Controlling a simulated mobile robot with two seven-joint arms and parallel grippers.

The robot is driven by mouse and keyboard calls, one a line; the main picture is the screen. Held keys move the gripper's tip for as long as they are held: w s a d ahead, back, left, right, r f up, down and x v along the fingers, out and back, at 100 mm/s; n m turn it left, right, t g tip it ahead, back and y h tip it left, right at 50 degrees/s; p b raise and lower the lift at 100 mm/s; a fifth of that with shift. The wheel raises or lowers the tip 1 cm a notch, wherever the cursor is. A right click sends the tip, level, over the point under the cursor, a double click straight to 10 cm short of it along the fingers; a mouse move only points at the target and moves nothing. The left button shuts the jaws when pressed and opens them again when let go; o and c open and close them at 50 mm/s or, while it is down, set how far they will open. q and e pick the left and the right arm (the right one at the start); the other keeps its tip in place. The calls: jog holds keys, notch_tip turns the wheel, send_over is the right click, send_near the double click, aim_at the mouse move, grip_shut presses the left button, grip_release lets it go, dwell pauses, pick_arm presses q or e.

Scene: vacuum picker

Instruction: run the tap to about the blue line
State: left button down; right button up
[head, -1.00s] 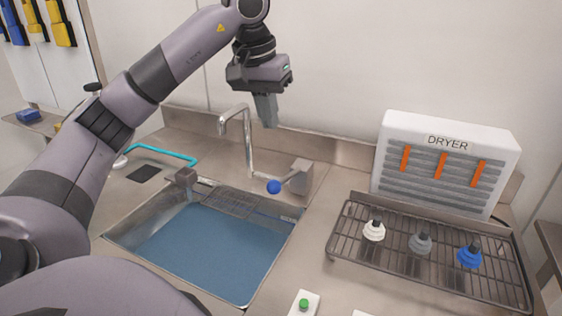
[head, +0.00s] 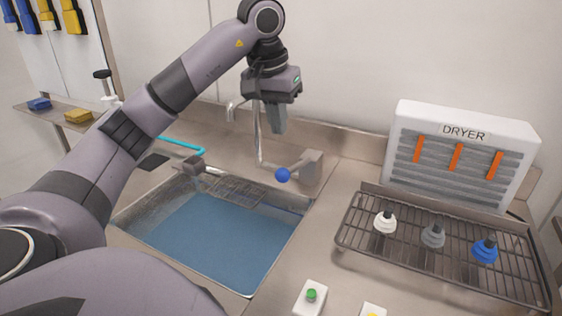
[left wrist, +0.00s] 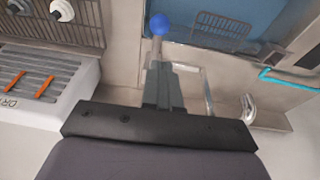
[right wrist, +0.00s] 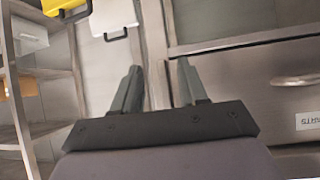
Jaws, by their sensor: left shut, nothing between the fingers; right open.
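The chrome tap (head: 258,135) stands behind the sink. Its lever ends in a blue ball (head: 283,175), which also shows in the left wrist view (left wrist: 160,24). The sink (head: 128,213) holds blue water (head: 225,240). A dark blue line (head: 283,208) shows along its right back wall, above the water. No stream shows from the spout. My left gripper (head: 278,128) is shut and empty, pointing down above the lever, its fingers (left wrist: 162,75) apart from the ball in the head view. My right gripper (right wrist: 158,72) is open and empty, away from the sink.
A dryer (head: 460,155) and a wire rack (head: 350,240) with white, grey and blue nozzle-like pieces stand to the right. A box with a green button (head: 311,295) is at the front. A turquoise tube (head: 182,146) lies behind the sink. Cabinet fronts (right wrist: 270,95) face my right gripper.

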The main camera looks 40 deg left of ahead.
pick_arm(q)
jog(key=x, duration=0.6)
jog(key=shift+s+d+f, duration=0.1)
jog(key=shift+s+d, duration=0.1)
jog(key=shift+s, duration=0.2)
jog(key=shift+s+d+f, duration=0.1)
jog(key=shift+d+f, duration=0.05)
jog(key=shift+f, duration=0.7)
